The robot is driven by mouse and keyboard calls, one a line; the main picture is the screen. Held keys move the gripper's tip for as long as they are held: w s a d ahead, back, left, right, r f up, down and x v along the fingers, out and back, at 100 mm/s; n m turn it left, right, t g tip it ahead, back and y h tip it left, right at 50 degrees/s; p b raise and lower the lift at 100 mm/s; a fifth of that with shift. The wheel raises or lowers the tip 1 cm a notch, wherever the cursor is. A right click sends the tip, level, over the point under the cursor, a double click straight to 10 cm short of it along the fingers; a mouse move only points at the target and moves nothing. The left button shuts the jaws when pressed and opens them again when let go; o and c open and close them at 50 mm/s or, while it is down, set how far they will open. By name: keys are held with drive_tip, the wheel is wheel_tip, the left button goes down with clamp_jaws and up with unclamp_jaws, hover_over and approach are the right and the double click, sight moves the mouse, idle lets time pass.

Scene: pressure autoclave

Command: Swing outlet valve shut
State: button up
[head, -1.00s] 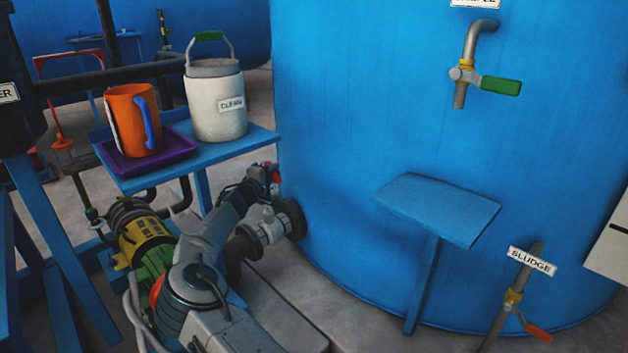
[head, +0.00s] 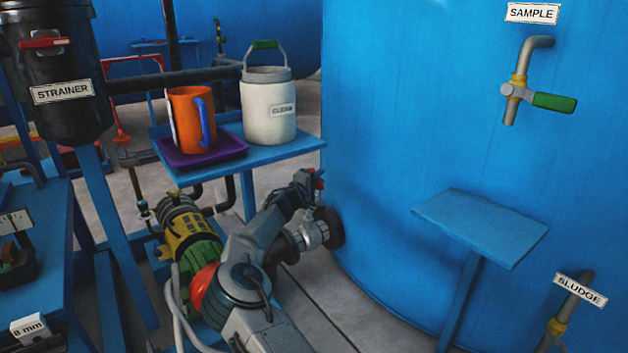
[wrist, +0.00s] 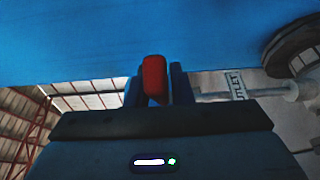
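The outlet valve (head: 313,235) is a grey metal fitting low on the side of the blue tank, beside a dark round flange. Its red handle (head: 319,180) sticks up beside my gripper (head: 308,182). In the wrist view the red handle (wrist: 155,77) stands between the two dark fingers of my gripper (wrist: 157,88), which lie close on both sides of it with hardly any gap. The label with "OUTLET" (wrist: 236,85) and part of the pipe show to the right there. My arm hides part of the valve's pipe in the head view.
A blue stand (head: 280,154) behind my arm holds an orange mug (head: 187,128) on a purple tray (head: 222,149) and a white can (head: 268,118). A pump (head: 187,232) stands left of my arm. A blue shelf (head: 480,228) stands to the right.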

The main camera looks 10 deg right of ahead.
drive_tip(key=shift+o, duration=0.9)
drive_tip(key=shift+d, duration=0.4)
drive_tip(key=shift+a, duration=0.4)
drive_tip(key=shift+s+a, duration=0.15)
drive_tip(key=shift+a, duration=0.2)
drive_tip(key=p+v, duration=0.3)
drive_tip(key=v, duration=1)
drive_tip(key=shift+s+d, duration=0.2)
